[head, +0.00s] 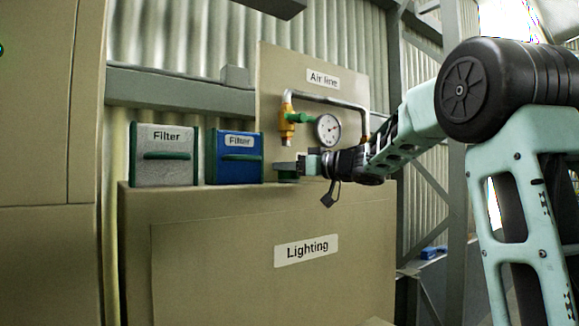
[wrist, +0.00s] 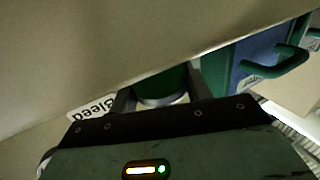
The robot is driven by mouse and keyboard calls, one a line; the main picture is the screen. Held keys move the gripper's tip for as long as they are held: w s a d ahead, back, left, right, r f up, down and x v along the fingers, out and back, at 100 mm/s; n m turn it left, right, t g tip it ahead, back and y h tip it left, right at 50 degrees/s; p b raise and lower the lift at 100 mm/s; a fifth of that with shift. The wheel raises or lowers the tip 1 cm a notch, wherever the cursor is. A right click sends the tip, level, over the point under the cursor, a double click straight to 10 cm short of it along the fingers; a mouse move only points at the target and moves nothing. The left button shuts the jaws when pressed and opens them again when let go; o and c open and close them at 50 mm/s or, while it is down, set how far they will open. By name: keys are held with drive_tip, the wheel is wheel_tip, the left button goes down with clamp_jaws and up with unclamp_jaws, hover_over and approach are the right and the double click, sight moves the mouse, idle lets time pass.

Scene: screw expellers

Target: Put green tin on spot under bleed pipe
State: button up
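The green tin (head: 288,177) is upright below the brass and green bleed valve (head: 287,124), close to the top of the Lighting cabinet. In the head view I cannot tell whether its base touches that top. My gripper (head: 287,167) reaches in from the right, its fingers at the tin. In the wrist view the tin (wrist: 163,84) is between both fingers of my gripper (wrist: 162,92), which sit close against its sides and look shut on it. The Bleed label (wrist: 91,108) is partly hidden by my gripper. The marked spot is not visible.
A grey filter box (head: 163,168) and a blue filter box (head: 238,170) stand left of the tin on the Lighting cabinet (head: 220,235). Behind are the Air line panel (head: 272,75), a bent pipe (head: 325,98) and a gauge (head: 328,129) just above my wrist.

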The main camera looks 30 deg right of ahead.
drive_tip(key=shift+o, duration=0.7)
drive_tip(key=shift+r, duration=0.2)
drive_tip(key=b+v, duration=0.4)
drive_tip(key=v, duration=0.8)
